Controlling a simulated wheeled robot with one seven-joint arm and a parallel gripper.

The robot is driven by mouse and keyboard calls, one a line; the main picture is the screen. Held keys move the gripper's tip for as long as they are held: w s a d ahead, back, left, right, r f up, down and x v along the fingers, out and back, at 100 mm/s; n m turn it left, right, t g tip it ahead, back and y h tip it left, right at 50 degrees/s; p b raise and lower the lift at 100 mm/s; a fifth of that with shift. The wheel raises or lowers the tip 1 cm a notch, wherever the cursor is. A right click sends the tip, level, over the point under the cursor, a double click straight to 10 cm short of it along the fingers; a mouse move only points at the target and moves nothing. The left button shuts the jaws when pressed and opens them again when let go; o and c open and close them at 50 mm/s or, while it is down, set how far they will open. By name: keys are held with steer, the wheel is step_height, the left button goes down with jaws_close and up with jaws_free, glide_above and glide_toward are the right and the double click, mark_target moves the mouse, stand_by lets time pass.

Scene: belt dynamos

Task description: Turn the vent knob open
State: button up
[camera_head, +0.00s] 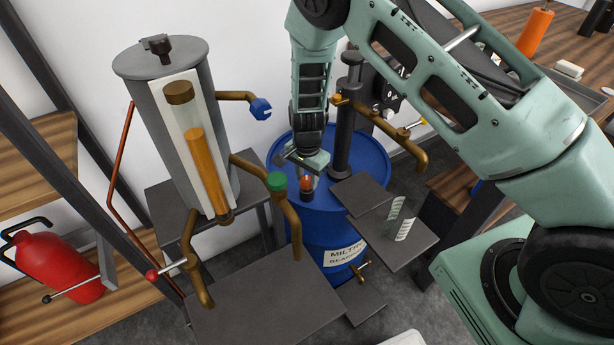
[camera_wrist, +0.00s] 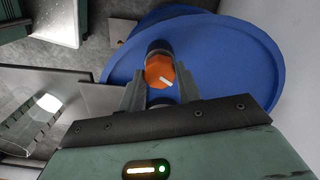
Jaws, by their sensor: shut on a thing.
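The orange vent knob (camera_head: 306,182) sits on top of the blue drum (camera_head: 342,235), on a dark stem. In the wrist view the knob (camera_wrist: 158,70) is faceted, with a short white mark on its face. My gripper (camera_head: 308,176) points down at the drum top and is shut on the knob. In the wrist view the two fingers of my gripper (camera_wrist: 160,84) stand on either side of the knob. The knob's lower part is partly hidden by my fingers and wrist.
A dark pump column (camera_head: 349,120) rises from the drum just right of my gripper, with a brass spout (camera_head: 421,157). A grey tank with an orange sight tube (camera_head: 207,172) stands left. A small glass (camera_head: 401,220) stands on a dark plate at right.

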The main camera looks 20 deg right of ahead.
mark_target(307, 180)
steer(key=o, duration=1)
steer(key=shift+c, duration=0.2)
step_height(307, 180, up, 17)
steer(key=shift+r, duration=0.2)
